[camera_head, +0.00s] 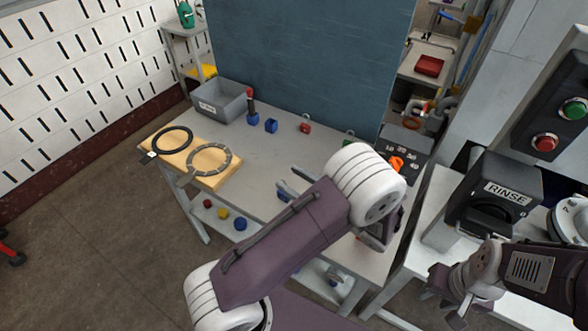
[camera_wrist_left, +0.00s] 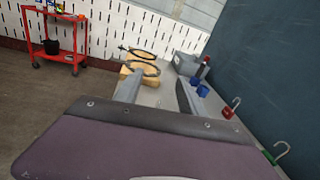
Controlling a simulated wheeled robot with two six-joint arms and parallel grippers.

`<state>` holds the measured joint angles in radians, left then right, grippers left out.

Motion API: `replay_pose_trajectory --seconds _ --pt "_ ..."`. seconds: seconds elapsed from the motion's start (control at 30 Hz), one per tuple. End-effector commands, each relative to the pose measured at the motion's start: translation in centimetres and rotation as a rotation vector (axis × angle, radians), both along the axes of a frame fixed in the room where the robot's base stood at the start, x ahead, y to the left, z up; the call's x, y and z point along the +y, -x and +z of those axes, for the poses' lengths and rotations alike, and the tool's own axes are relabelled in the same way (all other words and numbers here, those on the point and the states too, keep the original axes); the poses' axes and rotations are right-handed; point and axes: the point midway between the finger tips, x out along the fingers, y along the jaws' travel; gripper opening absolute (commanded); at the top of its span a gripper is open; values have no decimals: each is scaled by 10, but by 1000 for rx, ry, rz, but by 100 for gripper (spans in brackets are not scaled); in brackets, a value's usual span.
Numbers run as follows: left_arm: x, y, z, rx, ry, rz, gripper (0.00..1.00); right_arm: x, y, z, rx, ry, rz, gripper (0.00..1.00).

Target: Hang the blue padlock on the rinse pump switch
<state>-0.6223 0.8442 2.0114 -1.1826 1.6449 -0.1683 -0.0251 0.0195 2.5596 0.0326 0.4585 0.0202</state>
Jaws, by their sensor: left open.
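The blue padlock (camera_head: 271,126) stands on the grey table toward the back; it also shows in the left wrist view (camera_wrist_left: 202,90), beyond my fingers. The rinse pump switch (camera_head: 490,198) is a dark box labelled RINSE, at the right on a pale stand. My left gripper (camera_head: 290,180) is open and empty over the table, in front of the padlock and apart from it. Its two fingers (camera_wrist_left: 157,92) show spread in the left wrist view.
A blue-based object with a red top (camera_head: 252,117) stands beside the padlock. A red padlock (camera_head: 305,127) and a green padlock (camera_wrist_left: 270,158) are to its right. A grey bin (camera_head: 222,100) and a wooden board (camera_head: 188,160) with rings lie left. A dark blue panel (camera_head: 310,60) rises behind.

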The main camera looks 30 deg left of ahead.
Motion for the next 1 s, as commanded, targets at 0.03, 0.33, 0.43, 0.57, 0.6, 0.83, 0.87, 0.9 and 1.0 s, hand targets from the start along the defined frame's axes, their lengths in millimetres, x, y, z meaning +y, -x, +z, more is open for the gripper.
replay_pose_trajectory --seconds 0.03,0.33,0.43,0.57,0.6,0.83,0.87,0.9,1.0 --pt "-13 -1 -10 27 -21 -45 47 0 0 0 0 0 0 37" --pt "-44 4 -29 81 -63 -150 47 0 0 0 0 0 0 37" --pt "-44 4 -38 83 -64 -148 47 0 0 -2 0 0 0 37" --pt "-44 5 -70 84 -65 -147 47 0 0 -6 0 0 0 37" --pt "-44 5 -80 85 -66 -146 47 0 0 -7 0 0 0 37" --pt "-33 1 -108 81 -62 -142 47 0 0 -6 0 0 0 37" --pt "-31 0 -108 81 -61 -143 47 0 0 -6 0 0 0 37" --pt "-29 -1 -108 81 -62 -145 47 0 0 -6 0 0 0 37" --pt "-27 -1 -109 80 -61 -145 47 0 0 -6 0 0 0 37"
